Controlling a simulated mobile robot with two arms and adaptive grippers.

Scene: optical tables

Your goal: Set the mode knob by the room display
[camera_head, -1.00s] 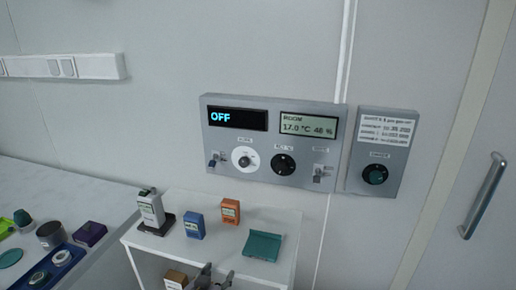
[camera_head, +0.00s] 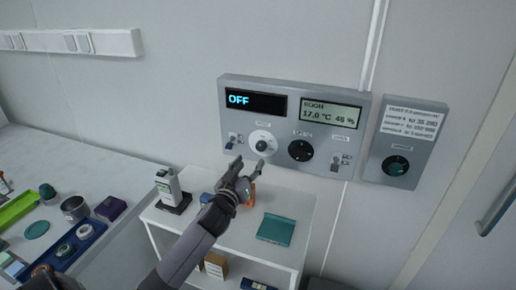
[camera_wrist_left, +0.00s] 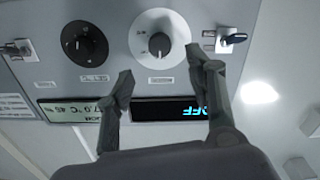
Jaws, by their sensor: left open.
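My left gripper (camera_head: 248,168) is open and empty, just below the white knob. In the left wrist view, seen upside down, the white knob (camera_wrist_left: 160,38) lies just beyond and between the open fingertips (camera_wrist_left: 161,68), apparently apart. My right gripper is not in view.
Toggle switches (camera_head: 232,141) flank the knobs. Below stands a white shelf (camera_head: 215,240) with a teal tray (camera_head: 276,228) and a white device (camera_head: 168,185). A cluttered bench is at left.

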